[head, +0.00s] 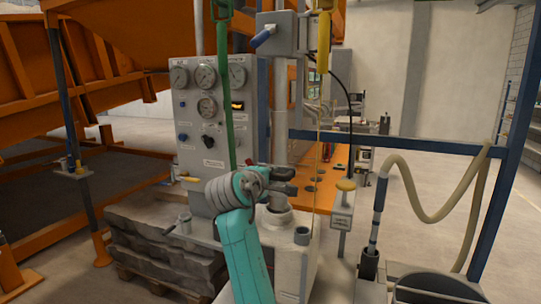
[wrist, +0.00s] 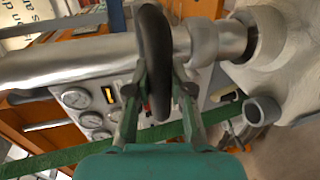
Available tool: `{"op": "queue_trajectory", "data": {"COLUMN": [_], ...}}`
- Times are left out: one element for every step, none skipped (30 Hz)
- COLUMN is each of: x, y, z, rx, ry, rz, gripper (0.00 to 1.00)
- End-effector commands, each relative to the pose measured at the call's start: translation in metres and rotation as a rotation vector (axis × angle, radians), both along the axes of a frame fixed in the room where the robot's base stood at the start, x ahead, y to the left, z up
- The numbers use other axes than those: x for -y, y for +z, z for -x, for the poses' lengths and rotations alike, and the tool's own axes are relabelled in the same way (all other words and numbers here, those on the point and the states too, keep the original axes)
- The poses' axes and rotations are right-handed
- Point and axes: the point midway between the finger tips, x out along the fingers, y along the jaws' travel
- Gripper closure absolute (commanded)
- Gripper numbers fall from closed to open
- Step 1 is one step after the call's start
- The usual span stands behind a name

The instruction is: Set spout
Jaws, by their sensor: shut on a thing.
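A grey vertical pipe (head: 281,135), probably the spout, stands above a pale round collar (head: 276,214) on the machine's top. In the wrist view the silver pipe (wrist: 85,62) runs sideways and its right end meets the pale base (wrist: 285,60). A dark curved handle or ring (wrist: 156,50) crosses in front of the pipe. My gripper (head: 284,180) is beside the pipe, just above the collar. In the wrist view my gripper (wrist: 160,82) is shut on the dark handle, a finger on each side. How the handle joins the pipe is hidden.
A gauge panel (head: 207,100) stands left of the pipe. A green bar (head: 228,100) hangs close by my arm, and a yellow handle (head: 322,60) hangs right. A small open cup (head: 302,235) sits near the collar.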

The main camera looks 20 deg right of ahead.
Motion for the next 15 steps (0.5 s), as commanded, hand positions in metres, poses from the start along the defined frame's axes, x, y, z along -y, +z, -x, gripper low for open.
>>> {"op": "queue_trajectory", "data": {"x": [0.0,0.0,0.0,0.0,0.0,0.0,0.0,0.0,0.0,0.0,0.0,0.0,0.0,0.0,0.0], "y": [-0.011,-0.015,-0.02,-0.022,-0.024,-0.025,-0.025,-0.026,-0.026,-0.025,-0.025,-0.025,-0.025,-0.025,-0.025], "z": [0.0,0.0,0.0,0.0,0.0,0.0,0.0,0.0,0.0,0.0,0.0,0.0,0.0,0.0,0.0], "rx": [-0.006,-0.004,-0.004,-0.004,-0.004,-0.004,-0.003,-0.003,-0.003,-0.003,-0.003,-0.003,-0.003,-0.003,-0.001], "ry": [0.001,0.001,0.0,0.0,0.0,-0.001,0.0,0.0,0.0,0.0,0.0,0.0,0.0,0.0,0.0], "rz": [0.001,0.001,0.001,0.001,0.001,0.0,0.0,0.0,0.0,0.0,0.0,0.0,0.0,0.0,0.0], "gripper": [1.0,1.0,1.0,1.0,1.0,1.0,1.0,1.0,1.0,1.0,1.0,1.0,1.0,1.0,1.0]}}
